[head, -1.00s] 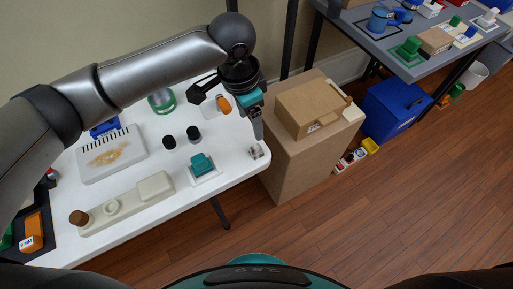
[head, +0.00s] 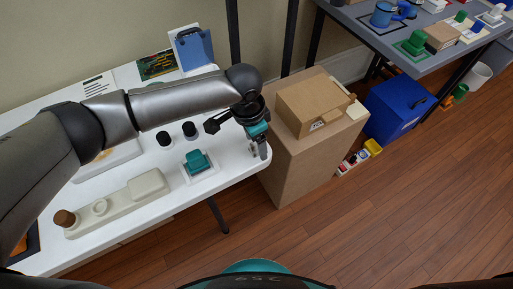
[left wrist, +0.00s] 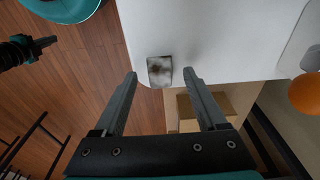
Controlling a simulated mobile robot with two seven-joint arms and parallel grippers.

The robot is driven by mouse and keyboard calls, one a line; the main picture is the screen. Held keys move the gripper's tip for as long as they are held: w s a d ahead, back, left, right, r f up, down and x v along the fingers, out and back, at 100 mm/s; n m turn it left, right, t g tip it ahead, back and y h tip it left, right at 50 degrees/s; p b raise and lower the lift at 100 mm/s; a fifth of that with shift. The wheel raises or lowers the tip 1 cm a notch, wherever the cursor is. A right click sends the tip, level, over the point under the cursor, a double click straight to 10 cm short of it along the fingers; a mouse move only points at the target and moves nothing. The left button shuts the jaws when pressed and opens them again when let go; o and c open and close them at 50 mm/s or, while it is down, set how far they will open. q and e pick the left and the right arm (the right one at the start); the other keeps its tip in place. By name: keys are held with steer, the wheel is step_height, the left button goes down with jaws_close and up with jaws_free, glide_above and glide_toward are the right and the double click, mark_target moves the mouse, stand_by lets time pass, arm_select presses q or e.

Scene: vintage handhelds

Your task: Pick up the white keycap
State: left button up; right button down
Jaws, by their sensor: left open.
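A small pale greyish square piece with a dark smudge, which looks like the white keycap (left wrist: 159,70), lies near the edge of the white table. In the left wrist view it sits between the two fingertips of my left gripper (left wrist: 160,76), with a gap on each side. My left gripper is open and empty. In the head view my left gripper (head: 262,150) points down at the table's right end and mostly hides the piece.
On the white table (head: 232,168) are a teal keycap-like block (head: 197,162), two dark cylinders (head: 190,131) and a long cream tray (head: 125,200). A cardboard box (head: 315,105) stands close beside the table's right end. An orange object (left wrist: 306,93) shows at the right in the wrist view.

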arm_select(q)
jaws_close()
stand_by(0.6)
